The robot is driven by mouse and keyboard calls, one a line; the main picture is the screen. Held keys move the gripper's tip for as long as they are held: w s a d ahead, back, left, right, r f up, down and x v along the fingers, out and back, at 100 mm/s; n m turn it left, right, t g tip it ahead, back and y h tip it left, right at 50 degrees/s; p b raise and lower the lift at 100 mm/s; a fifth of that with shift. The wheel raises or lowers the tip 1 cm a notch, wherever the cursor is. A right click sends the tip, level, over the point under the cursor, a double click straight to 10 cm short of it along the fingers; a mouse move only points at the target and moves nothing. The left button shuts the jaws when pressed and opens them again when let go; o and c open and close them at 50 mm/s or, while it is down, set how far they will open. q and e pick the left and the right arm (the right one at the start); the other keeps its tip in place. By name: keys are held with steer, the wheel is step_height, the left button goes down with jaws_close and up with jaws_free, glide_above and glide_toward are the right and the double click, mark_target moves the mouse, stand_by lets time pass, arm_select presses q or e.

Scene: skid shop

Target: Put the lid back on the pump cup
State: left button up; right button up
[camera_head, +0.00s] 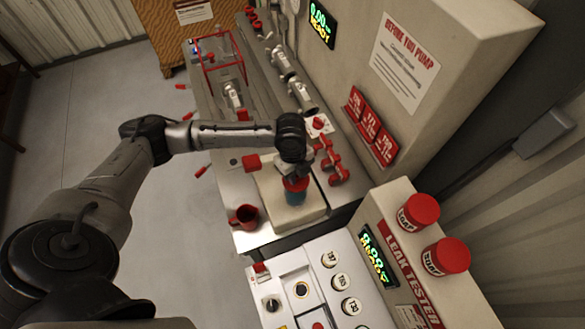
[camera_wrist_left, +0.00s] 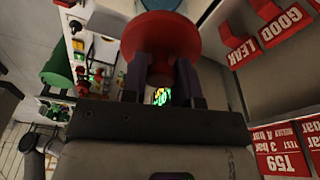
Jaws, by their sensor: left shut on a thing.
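My left gripper (camera_head: 290,170) is shut on the knob of the red lid (camera_head: 296,184), pointing down. In the left wrist view the lid (camera_wrist_left: 160,38) is a wide red disc, its knob between the two fingers. The bluish, see-through pump cup (camera_head: 295,198) stands on the pale block right below the lid. In the left wrist view a bit of the cup (camera_wrist_left: 160,5) shows beyond the lid. Lid and cup look lined up and very close; I cannot tell whether the lid is fully seated. My right gripper is not in view.
A red mug (camera_head: 244,217) stands at the bench's near left corner. Red valve handles (camera_head: 332,160) stand just right of the gripper. The leak tester (camera_head: 400,250), with two red-topped jars (camera_head: 419,212), is at the lower right. Open floor lies left of the bench.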

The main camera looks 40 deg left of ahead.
arm_select(q)
steer(key=shift+s+d+f, duration=0.15)
steer(key=shift+d+f, duration=0.05)
steer(key=shift+f, duration=0.15)
step_height(320, 180, down, 4)
steer(key=b, duration=0.5)
steer(key=shift+a+r, duration=0.1)
steer(key=shift+f, duration=0.95)
steer(key=shift+p, duration=0.3)
stand_by(0.8)
steer(key=shift+p, duration=0.5)
